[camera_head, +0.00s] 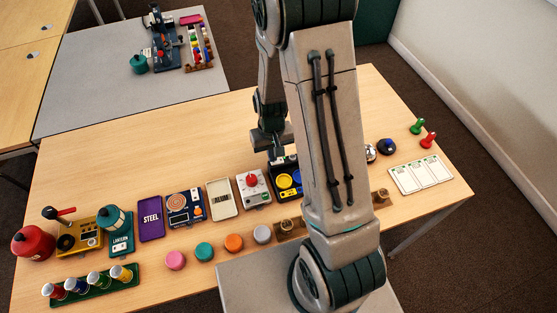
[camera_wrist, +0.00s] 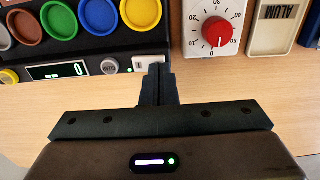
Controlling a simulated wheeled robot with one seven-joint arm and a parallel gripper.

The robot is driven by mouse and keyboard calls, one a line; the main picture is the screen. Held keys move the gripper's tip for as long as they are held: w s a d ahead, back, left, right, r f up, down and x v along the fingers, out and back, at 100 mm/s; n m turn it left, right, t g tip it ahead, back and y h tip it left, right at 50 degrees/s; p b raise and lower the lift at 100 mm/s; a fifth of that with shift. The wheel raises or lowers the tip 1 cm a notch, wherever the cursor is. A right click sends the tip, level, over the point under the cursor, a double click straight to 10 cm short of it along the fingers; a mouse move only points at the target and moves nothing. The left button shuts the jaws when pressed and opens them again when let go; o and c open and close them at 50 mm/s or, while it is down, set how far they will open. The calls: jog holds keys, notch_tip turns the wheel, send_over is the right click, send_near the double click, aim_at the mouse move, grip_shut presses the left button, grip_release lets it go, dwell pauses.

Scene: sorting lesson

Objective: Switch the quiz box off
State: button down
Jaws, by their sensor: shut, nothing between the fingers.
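The quiz box (camera_head: 289,185) is a dark box with coloured round pads, partly hidden behind my arm in the head view. In the wrist view the quiz box (camera_wrist: 112,46) shows pads at the top, a lit display reading 0, a grey round button (camera_wrist: 109,66) and a small white switch (camera_wrist: 146,61) at its right end. A small green light glows beside the switch. My gripper (camera_wrist: 157,72) is shut and empty, its tips at the switch and partly covering it. I cannot tell if they touch. In the head view my gripper (camera_head: 274,152) is just behind the box.
A white timer with a red dial (camera_wrist: 212,32) stands close beside the quiz box, with the ALUM tray (camera_wrist: 275,28) beyond it. Coloured pucks and wooden blocks lie in front in the head view. The table (camera_head: 190,150) behind the row is clear.

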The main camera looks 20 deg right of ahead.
jog(key=shift+f+b, duration=0.5)
jog(key=shift+f, duration=0.15)
jog(key=shift+r, duration=0.1)
jog(key=shift+r+p, duration=2.4)
jog(key=shift+r, duration=1.05)
jog(key=s+r+t, duration=0.1)
jog(key=s+r, duration=0.6)
jog(key=r, duration=0.4)
jog(key=s+r+t, duration=0.2)
jog(key=s+r, duration=0.5)
jog(key=r, duration=0.4)
jog(key=shift+s+d+r, duration=0.15)
jog(key=shift+s+r, duration=0.1)
jog(key=shift+r, duration=0.1)
